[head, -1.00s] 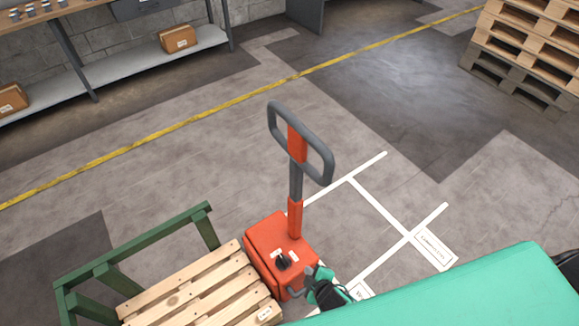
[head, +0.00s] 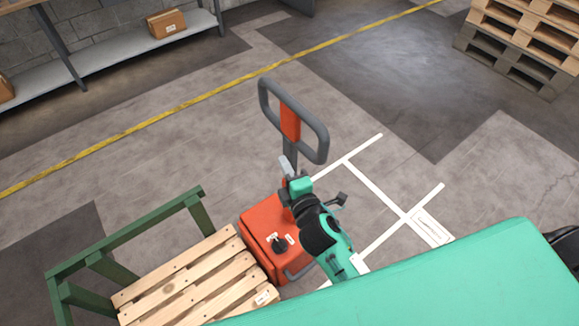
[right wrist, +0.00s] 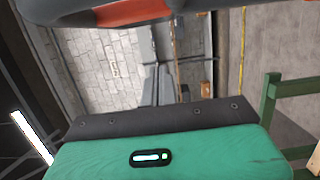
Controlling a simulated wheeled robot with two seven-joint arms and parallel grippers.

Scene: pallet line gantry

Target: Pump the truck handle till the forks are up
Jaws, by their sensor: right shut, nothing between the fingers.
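The truck handle (head: 290,120) is a dark grey loop with an orange centre piece, standing up from the orange pump body (head: 262,225). Its mast runs down behind my right gripper. My right gripper (head: 286,166) is shut and empty, just below the loop and in front of the mast. I cannot tell whether it touches the mast. In the right wrist view, the loop (right wrist: 120,12) crosses the top, close by and apart from the shut fingers (right wrist: 163,92). The forks are hidden under the wooden pallet (head: 205,275). My left gripper is not in view.
A green frame (head: 125,240) stands along the pallet's left side. Shelving with a carton (head: 166,23) is at the back left, and stacked pallets (head: 525,45) are at the back right.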

